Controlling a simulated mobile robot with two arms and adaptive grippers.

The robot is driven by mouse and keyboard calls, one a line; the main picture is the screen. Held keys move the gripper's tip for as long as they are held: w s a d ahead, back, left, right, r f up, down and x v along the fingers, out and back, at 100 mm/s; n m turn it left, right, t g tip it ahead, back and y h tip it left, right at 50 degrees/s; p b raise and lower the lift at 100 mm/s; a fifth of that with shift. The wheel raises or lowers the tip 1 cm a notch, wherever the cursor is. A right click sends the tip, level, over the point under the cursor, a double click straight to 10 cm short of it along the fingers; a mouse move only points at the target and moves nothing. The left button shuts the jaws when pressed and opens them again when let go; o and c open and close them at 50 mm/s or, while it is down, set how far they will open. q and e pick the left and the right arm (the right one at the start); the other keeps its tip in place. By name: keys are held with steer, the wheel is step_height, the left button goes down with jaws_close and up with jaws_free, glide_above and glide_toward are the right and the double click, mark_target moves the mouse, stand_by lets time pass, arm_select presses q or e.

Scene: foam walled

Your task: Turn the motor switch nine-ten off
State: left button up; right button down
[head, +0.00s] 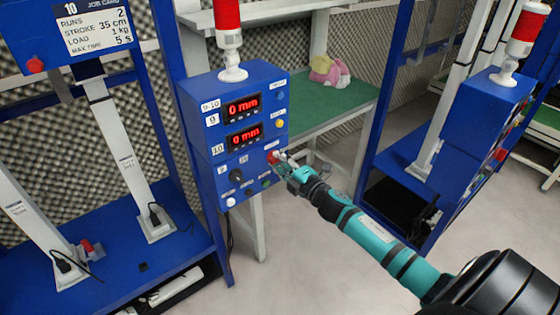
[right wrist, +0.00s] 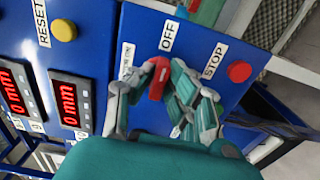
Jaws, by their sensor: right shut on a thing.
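The blue control box (head: 215,130) labelled 9-10 stands left of centre in the head view. A red switch handle (right wrist: 158,80) is on its front, near the OFF label (right wrist: 167,36) in the right wrist view. The handle also shows as a small red spot in the head view (head: 272,156). My right gripper (head: 284,162) is at the lower right of the box front, with its fingers on either side of the handle, shut on it. The fingers hide part of the switch and its base, so I cannot tell its exact setting. My left gripper is not in view.
A red STOP button (right wrist: 239,71) and a yellow RESET button (right wrist: 63,29) are on the panel. Two red displays (head: 243,107) read 0 mm. A red lamp (head: 228,18) tops the box. A green-topped table (head: 305,115) stands behind, and another blue box (head: 480,115) stands right.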

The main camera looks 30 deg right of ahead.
steer(key=c, duration=1.3)
jaws_free()
steer(key=shift+d, duration=0.1)
steer(key=s, duration=0.8)
steer(key=s+d, duration=0.1)
steer(key=s, duration=0.3)
